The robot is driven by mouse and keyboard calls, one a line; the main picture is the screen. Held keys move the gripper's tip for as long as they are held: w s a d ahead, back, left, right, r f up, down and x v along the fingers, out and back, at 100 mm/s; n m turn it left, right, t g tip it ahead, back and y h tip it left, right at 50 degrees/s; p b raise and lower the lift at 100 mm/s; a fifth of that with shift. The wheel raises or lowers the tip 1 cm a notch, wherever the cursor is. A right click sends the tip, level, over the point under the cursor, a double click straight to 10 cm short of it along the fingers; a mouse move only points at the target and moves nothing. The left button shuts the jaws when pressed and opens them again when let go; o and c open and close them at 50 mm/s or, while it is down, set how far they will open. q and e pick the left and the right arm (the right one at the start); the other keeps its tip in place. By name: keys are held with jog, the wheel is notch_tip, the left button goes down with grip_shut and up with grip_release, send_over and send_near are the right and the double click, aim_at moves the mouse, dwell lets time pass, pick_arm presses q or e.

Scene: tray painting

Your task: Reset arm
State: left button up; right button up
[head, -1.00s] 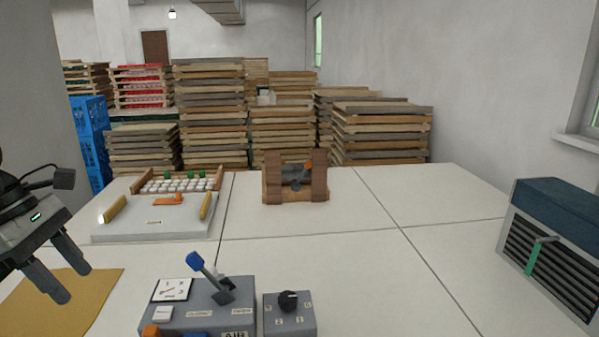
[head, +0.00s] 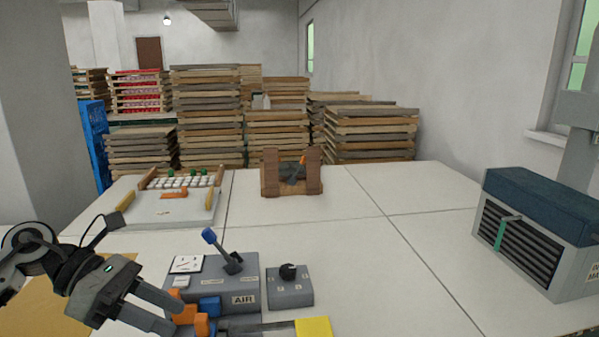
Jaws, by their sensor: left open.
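My left gripper (head: 177,313) is open at the lower left. Its two fingers point right, next to the orange and blue fittings (head: 190,316) at the front of the grey control box (head: 250,276). I cannot tell whether the fingers touch the orange fitting. The box carries a blue-tipped lever (head: 210,236), a dial face (head: 187,264) and a label reading AIR. My right gripper is not in view.
A small grey box with a black knob (head: 288,271) stands right of the control box. A wooden stand (head: 271,184) and a white tray (head: 170,208) sit farther back. A blue-topped louvred unit (head: 540,205) stands right. The table's middle right is clear.

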pick_arm(q)
jog(key=d+f+n+t+h, duration=0.1)
jog(key=d+n+t+h, duration=0.7)
jog(key=n, duration=0.6)
notch_tip(320, 180, down, 13)
jog(key=s+a+n+t+y, duration=0.1)
jog(key=n+t+y, duration=0.6)
jog(key=n+y, duration=1.2)
jog(key=s+d+f+n+g+h, duration=0.2)
jog(key=s+f+n+g, duration=0.3)
jog(key=s+f+n, duration=0.5)
jog(key=f+n, duration=0.1)
jog(key=n, duration=0.2)
jog(key=shift+f+n+g, duration=0.2)
jog(key=shift+n+g, duration=0.1)
jog(key=shift+n, duration=0.1)
